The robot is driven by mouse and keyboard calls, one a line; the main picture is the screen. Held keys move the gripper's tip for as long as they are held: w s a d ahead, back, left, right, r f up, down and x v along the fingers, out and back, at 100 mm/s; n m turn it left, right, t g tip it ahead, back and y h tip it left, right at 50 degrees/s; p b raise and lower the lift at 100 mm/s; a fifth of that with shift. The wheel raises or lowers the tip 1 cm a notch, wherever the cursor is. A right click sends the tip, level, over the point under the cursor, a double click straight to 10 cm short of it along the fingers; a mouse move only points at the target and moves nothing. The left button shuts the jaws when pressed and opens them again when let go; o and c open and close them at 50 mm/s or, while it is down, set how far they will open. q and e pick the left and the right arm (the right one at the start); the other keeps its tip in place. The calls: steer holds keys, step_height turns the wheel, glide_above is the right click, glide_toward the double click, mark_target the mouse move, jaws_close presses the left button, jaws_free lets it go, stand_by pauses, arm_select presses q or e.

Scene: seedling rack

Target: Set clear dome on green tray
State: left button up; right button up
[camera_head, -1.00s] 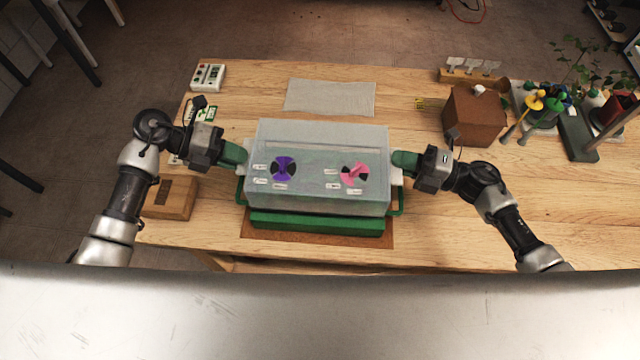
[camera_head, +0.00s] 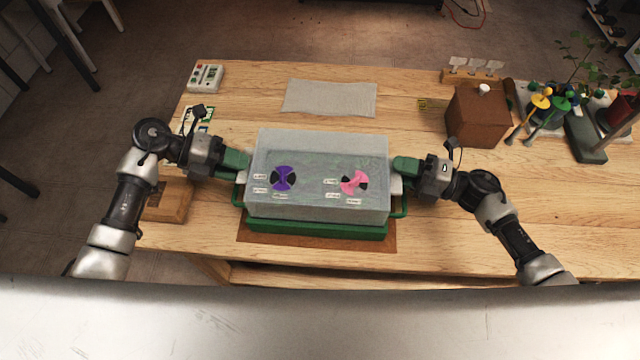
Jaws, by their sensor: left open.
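The clear dome (camera_head: 318,205), a see-through box with purple and pink round vents on top, is level over the green tray (camera_head: 315,229). Its lower edge appears to meet the tray rim, but I cannot tell whether it is fully seated. My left gripper (camera_head: 237,164) is open at the dome's left side, by its pale side tab. My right gripper (camera_head: 404,167) is at the right side, by the other pale tab (camera_head: 396,184); whether its jaws grip the tab is hidden. Tray handles show at both sides. The tray's inside is blurred through the dome.
The tray stands on a brown mat (camera_head: 390,243) at the table's front edge. A grey cloth (camera_head: 330,97) lies behind. A wooden box (camera_head: 168,202) is at left under my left arm. A brown box (camera_head: 477,115) and plants are at right.

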arm_select(q)
steer(key=v, duration=1.1)
steer(key=shift+a, duration=0.35)
arm_select(e)
steer(key=v, duration=1.2)
arm_select(q)
steer(key=shift+r, duration=0.15)
